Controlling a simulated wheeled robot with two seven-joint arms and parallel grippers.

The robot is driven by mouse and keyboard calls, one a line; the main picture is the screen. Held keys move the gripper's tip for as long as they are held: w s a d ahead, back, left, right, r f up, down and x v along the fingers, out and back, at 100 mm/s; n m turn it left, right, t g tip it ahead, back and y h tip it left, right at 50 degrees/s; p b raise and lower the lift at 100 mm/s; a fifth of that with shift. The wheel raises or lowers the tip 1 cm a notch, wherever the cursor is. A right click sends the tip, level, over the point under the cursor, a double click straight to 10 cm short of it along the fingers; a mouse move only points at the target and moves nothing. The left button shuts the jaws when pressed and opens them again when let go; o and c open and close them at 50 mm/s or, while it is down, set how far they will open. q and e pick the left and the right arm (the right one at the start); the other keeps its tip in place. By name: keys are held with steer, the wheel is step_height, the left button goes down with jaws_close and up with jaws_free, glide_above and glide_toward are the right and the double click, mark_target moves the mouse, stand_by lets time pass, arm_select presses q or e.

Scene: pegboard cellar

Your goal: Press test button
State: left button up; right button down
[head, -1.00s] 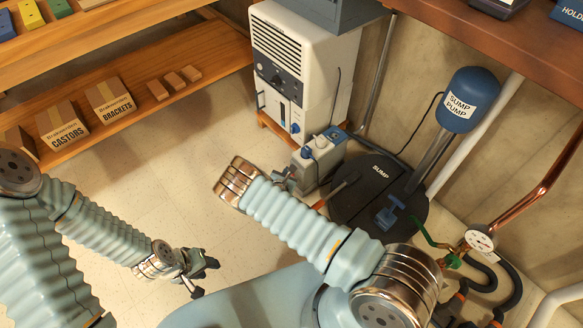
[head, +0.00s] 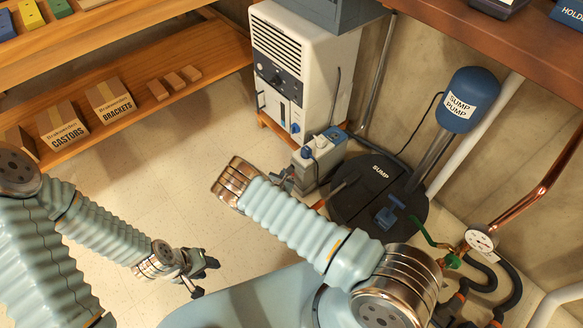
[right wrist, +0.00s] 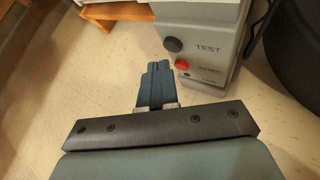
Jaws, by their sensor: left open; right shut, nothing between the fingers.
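The test button is a dark round knob (right wrist: 173,45) beside the word TEST on a grey box (right wrist: 222,45). A red button (right wrist: 182,64) sits below it. In the head view the grey box (head: 304,172) stands on the floor by the sump; its buttons cannot be made out there. My right gripper (right wrist: 157,66) is shut and empty, its tips a little left of and below the test button in the wrist view, apart from it in the picture. In the head view it is mostly hidden behind my right wrist. My left gripper (head: 205,278) is open and empty over the floor.
A white dehumidifier-like unit (head: 312,65) stands behind the box on a wooden stand. The black sump lid (head: 350,205) and sump pump (head: 468,100) lie to the right. A shelf with cartons (head: 110,100) is at left. The floor between is clear.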

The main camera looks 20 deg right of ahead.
steer(key=shift+s+a, duration=0.3)
steer(key=shift+a, duration=0.5)
steer(key=shift+s+a, duration=0.3)
steer(key=shift+a, duration=0.5)
steer(key=shift+s+a, duration=0.3)
steer(key=shift+a, duration=0.5)
